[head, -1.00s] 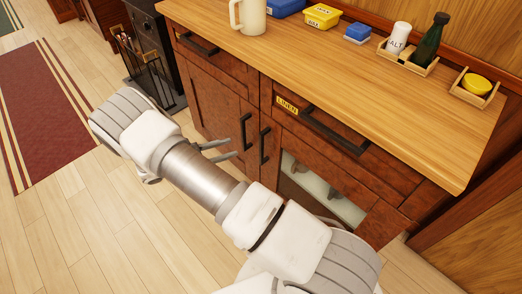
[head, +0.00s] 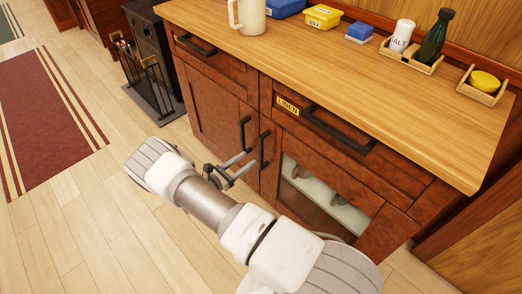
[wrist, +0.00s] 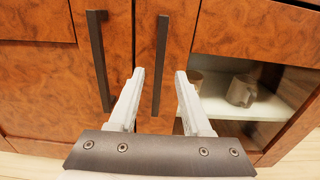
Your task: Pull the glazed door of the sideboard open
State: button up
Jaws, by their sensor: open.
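The sideboard's glazed door (head: 282,212) is on the right side of the front and looks shut. Mugs on a pale shelf show through its glass (wrist: 222,118). Its dark vertical bar handle (head: 264,149) is at the door's left edge and also shows in the wrist view (wrist: 161,62). My gripper (head: 246,164) is open and empty in front of the doors. In the wrist view its fingertips (wrist: 160,72) lie on either side of the glazed door's handle in the picture; I cannot tell whether they reach around it. Part of the glass is hidden by my arm.
The solid left door (head: 215,115) has its own bar handle (head: 245,133) close by. The linen drawer's handle (head: 336,131) juts out above the glazed door. A jug (head: 248,16) and condiments stand on top.

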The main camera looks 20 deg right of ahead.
aim_at(260, 150)
jog(key=b+x, duration=0.1)
jog(key=x, duration=0.7)
jog(key=shift+d, duration=0.1)
grip_shut()
dwell(1.2)
